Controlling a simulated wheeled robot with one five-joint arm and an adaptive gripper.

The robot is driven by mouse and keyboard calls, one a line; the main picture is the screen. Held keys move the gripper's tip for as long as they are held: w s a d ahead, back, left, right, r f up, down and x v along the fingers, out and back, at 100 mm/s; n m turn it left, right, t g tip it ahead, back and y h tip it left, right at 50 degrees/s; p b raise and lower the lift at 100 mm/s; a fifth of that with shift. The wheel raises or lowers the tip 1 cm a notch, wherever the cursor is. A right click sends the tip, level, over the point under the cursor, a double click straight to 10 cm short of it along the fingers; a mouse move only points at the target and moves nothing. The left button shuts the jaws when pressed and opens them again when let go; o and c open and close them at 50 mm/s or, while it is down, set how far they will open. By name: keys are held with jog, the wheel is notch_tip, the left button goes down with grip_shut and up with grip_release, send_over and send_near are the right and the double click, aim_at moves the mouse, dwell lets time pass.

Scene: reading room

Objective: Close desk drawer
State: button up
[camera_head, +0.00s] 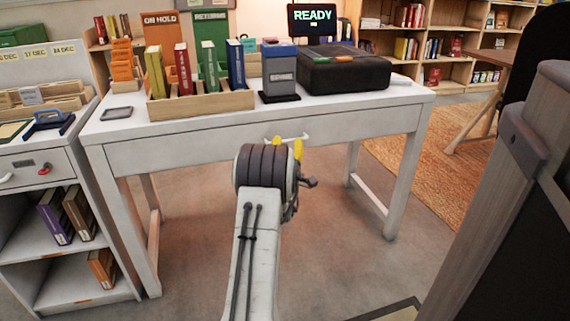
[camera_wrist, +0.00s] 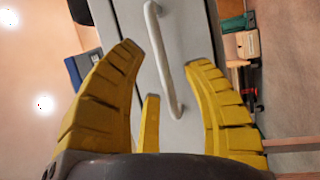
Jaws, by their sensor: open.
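The white desk (camera_head: 410,96) stands ahead with a wide drawer (camera_head: 190,146) along its front. The drawer has a pale bar handle (camera_head: 303,136). My gripper (camera_head: 287,146) is open at the drawer front, with its yellow fingertips close to the handle. In the wrist view the handle (camera_wrist: 163,60) shows lengthwise between the spread yellow fingers of my gripper (camera_wrist: 168,56), in front of the drawer face (camera_wrist: 190,25). I cannot tell whether the fingers touch the handle. How far the drawer stands out is not clear; my arm hides part of its front.
A wooden book rack (camera_head: 200,106), a grey stamping box (camera_head: 280,72) and a black case (camera_head: 343,72) stand on the desk. A white cabinet (camera_head: 35,160) stands close on the left. A dark and wooden object (camera_head: 510,190) fills the right foreground. Floor under the desk is clear.

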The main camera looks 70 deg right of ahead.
jog(key=v, duration=0.8)
jog(key=shift+a, duration=0.25)
dwell(0.5)
